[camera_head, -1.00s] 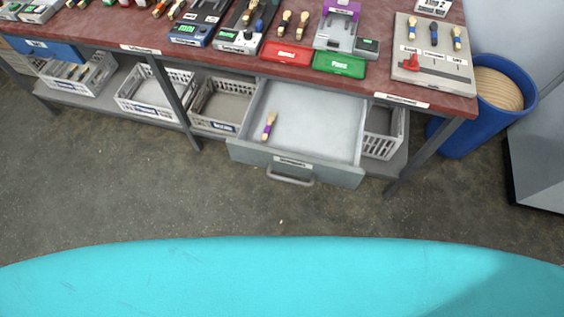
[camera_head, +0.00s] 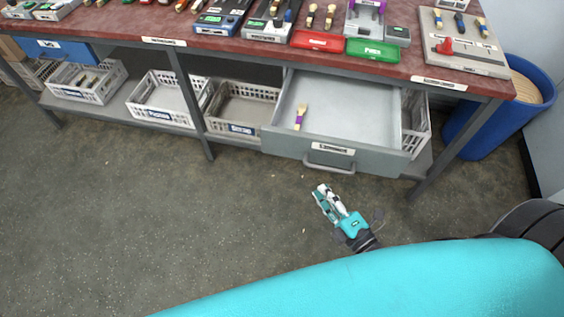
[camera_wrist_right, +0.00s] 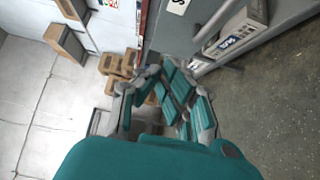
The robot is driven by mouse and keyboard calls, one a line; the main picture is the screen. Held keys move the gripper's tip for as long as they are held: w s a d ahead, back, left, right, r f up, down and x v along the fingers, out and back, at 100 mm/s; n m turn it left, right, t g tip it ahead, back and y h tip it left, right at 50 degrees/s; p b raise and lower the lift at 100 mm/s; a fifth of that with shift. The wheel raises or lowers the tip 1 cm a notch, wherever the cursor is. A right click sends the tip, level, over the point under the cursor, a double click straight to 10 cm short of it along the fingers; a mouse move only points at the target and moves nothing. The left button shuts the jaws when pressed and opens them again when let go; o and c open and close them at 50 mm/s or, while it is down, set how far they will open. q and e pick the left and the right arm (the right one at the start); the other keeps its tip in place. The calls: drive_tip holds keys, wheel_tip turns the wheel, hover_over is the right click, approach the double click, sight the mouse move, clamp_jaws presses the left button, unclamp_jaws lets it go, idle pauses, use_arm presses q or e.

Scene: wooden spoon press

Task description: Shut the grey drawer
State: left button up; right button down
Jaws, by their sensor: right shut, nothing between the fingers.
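The grey drawer (camera_head: 235,147) hangs pulled out under the right part of the workbench. Its front carries a white label and a grey bar handle (camera_head: 329,166). A small wooden piece with a purple band (camera_head: 300,117) lies inside at the left. My right gripper (camera_head: 323,191) is shut and empty, in front of and below the drawer's handle, apart from it in the head view. In the right wrist view its teal fingers (camera_wrist_right: 160,75) point toward a grey panel with a white label and bar, seemingly the drawer front (camera_wrist_right: 178,35). My left gripper is not in view.
The red-topped workbench (camera_head: 290,52) holds trays, devices and wooden pieces. White crates (camera_head: 165,98) stand on the lower shelf. A blue bin (camera_head: 487,128) is right of the bench, beyond its leg. The floor in front is clear.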

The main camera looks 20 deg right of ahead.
drive_tip(key=d+x, duration=0.1)
drive_tip(key=x, duration=0.3)
drive_tip(key=d+x, duration=0.1)
drive_tip(key=x, duration=0.3)
drive_tip(key=p+x, duration=0.1)
drive_tip(key=x, duration=0.3)
drive_tip(key=shift+w+d, duration=0.4)
drive_tip(key=shift+w, duration=0.25)
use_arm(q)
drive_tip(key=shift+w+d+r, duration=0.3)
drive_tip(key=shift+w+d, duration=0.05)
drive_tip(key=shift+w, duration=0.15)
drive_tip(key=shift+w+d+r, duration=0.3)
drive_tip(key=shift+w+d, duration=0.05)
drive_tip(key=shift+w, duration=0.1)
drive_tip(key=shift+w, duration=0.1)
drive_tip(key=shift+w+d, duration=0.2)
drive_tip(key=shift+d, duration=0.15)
use_arm(e)
drive_tip(key=shift+w+d, duration=0.1)
drive_tip(key=shift+w, duration=0.1)
